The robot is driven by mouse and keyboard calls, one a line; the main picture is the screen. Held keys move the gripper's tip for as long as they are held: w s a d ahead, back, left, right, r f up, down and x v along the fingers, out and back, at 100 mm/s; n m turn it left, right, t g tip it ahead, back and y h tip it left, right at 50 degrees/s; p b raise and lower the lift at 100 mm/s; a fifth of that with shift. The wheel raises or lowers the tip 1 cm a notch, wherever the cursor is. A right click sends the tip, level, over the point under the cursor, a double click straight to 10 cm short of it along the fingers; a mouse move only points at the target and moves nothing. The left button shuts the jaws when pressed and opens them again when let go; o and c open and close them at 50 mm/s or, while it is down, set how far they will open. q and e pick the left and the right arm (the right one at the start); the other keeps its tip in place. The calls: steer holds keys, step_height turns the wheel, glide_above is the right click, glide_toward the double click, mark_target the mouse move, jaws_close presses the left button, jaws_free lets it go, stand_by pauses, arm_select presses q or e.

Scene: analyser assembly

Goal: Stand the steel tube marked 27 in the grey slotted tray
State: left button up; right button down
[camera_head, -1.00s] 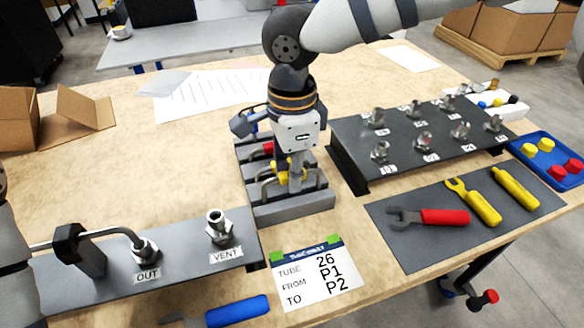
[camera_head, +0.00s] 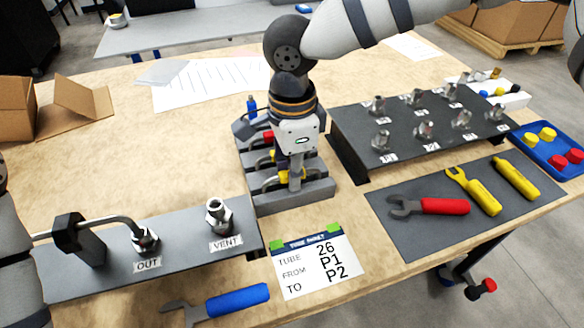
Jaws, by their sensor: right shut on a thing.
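The grey slotted tray (camera_head: 312,196) stands in the middle of the table, with bent steel tubes (camera_head: 264,181) and coloured pieces in its slots. My right gripper (camera_head: 293,184) points down over the tray's front part. It is shut on a steel tube, mostly hidden by the gripper; its number cannot be read. Yellow pieces (camera_head: 283,176) show beside the fingers, a red piece (camera_head: 268,136) and a blue one (camera_head: 251,104) further back. I cannot tell whether the held tube touches the tray floor. My left arm shows at the left edge; its gripper is out of view.
A plate with the OUT (camera_head: 145,240) and VENT (camera_head: 218,216) fittings lies front left. A card (camera_head: 318,266) reads tube 26, P1 to P2. A dark raised panel (camera_head: 350,150) with several fittings stands right, behind a tool mat (camera_head: 412,251). A blue-handled wrench (camera_head: 238,300) lies in front.

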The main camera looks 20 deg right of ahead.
steer(key=c, duration=1.5)
jaws_free()
step_height(320, 180, up, 12)
steer(key=shift+r, duration=0.1)
